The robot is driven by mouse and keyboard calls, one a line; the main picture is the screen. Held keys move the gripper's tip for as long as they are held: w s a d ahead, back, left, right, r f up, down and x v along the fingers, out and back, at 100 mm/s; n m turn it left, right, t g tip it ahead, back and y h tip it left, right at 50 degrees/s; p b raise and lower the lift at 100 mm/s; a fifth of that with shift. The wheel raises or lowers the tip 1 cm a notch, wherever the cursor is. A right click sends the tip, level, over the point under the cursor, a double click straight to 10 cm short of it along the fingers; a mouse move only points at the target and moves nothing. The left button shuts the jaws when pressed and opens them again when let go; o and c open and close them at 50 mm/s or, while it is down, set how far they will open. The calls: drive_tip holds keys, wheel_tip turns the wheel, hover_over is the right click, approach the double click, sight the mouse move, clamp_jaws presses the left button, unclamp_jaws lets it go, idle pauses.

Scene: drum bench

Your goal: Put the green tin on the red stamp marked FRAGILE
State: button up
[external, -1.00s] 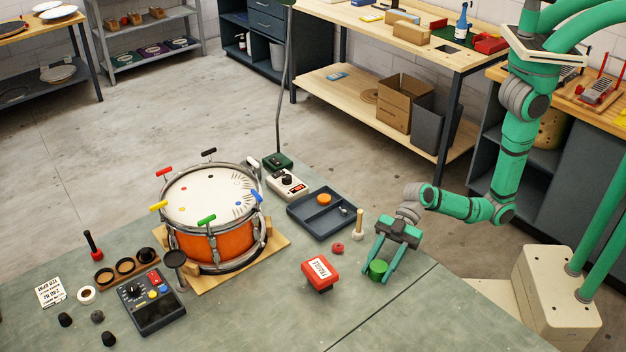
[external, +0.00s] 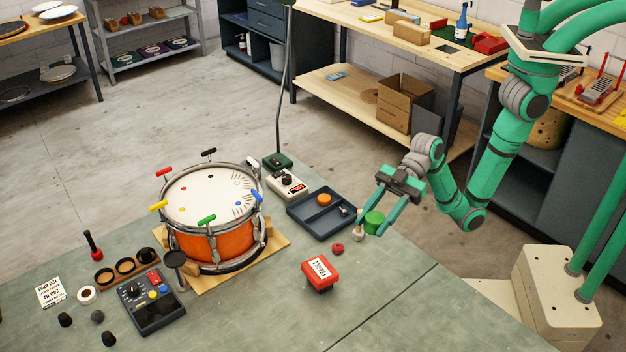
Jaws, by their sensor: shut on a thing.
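The green tin (external: 374,222) is held between the fingers of my gripper (external: 372,228), raised above the bench near its right edge. My gripper is shut on it. The red stamp (external: 317,285) with a white label reading FRAGILE sits on the bench, lower and to the left of the tin. Its top is bare. The tin is clear of the stamp.
A small red round piece (external: 338,249) lies between stamp and tin. A dark tray (external: 293,213) with an orange disc and an orange drum (external: 194,244) stand left. Bench front right is clear.

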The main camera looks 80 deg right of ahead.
drive_tip(key=r, duration=0.2)
drive_tip(key=w+d+r+t, duration=0.1)
drive_tip(key=shift+m, duration=0.3)
drive_tip(key=shift+w+d+r, duration=0.1)
drive_tip(key=shift+w, duration=0.1)
drive_tip(key=w+a+f, duration=0.3)
drive_tip(key=w+a, duration=0.1)
drive_tip(key=w, duration=0.3)
hover_over(320, 268)
drive_tip(key=s, duration=0.1)
drive_tip(key=shift+h, duration=0.3)
drive_tip(key=f, duration=0.5)
drive_tip(key=shift+s+d+f, duration=0.1)
drive_tip(key=shift+d+f, duration=0.05)
drive_tip(key=shift+d, duration=0.1)
drive_tip(key=shift+w+a+f, duration=0.3)
drive_tip(key=shift+w+f, duration=0.15)
drive_tip(key=shift+f, duration=0.15)
drive_tip(key=shift+w+f, duration=0.1)
drive_tip(key=shift+f, duration=1.55)
drive_tip(key=shift+f, duration=0.15)
drive_tip(key=o, duration=1.1)
